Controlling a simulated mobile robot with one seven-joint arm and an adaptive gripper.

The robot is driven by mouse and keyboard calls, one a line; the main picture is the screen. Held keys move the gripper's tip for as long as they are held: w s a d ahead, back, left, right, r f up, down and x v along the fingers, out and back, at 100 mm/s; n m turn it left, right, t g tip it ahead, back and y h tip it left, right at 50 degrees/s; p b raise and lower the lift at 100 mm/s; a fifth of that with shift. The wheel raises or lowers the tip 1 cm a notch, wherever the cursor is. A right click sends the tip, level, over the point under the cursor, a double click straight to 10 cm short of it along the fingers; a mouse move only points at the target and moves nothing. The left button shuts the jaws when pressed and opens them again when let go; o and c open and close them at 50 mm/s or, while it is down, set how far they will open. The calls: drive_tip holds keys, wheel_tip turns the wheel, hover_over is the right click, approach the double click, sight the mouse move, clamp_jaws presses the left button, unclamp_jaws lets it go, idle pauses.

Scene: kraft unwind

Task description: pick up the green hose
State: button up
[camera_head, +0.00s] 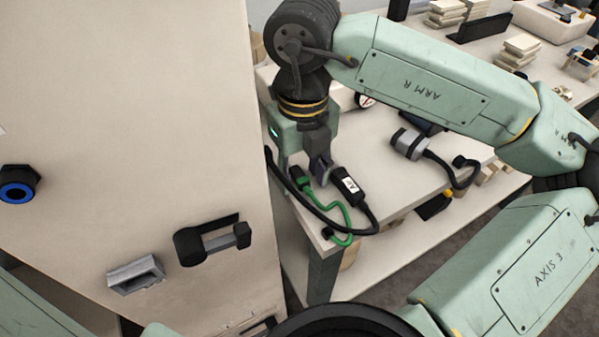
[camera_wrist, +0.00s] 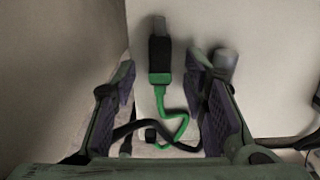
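The green hose (camera_head: 343,214) lies in a loose bend at the near left corner of the white table, its lower part at or past the front edge. Its green and black end piece (camera_head: 301,179) is close below my gripper (camera_head: 309,168). In the wrist view the hose (camera_wrist: 164,114) runs between the two fingers of my gripper (camera_wrist: 160,78), with its end piece pointing away beyond the fingertips. The fingers are wide apart, with gaps on both sides of the hose. Contact with the table cannot be told.
A black cable with a labelled connector (camera_head: 349,187) lies right beside the green hose; a grey-black connector shows by the right finger (camera_wrist: 223,64). Another grey connector (camera_head: 409,143) lies farther right on the table. A tall beige cabinet (camera_head: 130,130) stands close at left.

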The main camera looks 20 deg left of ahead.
clamp_jaws()
idle(0.5)
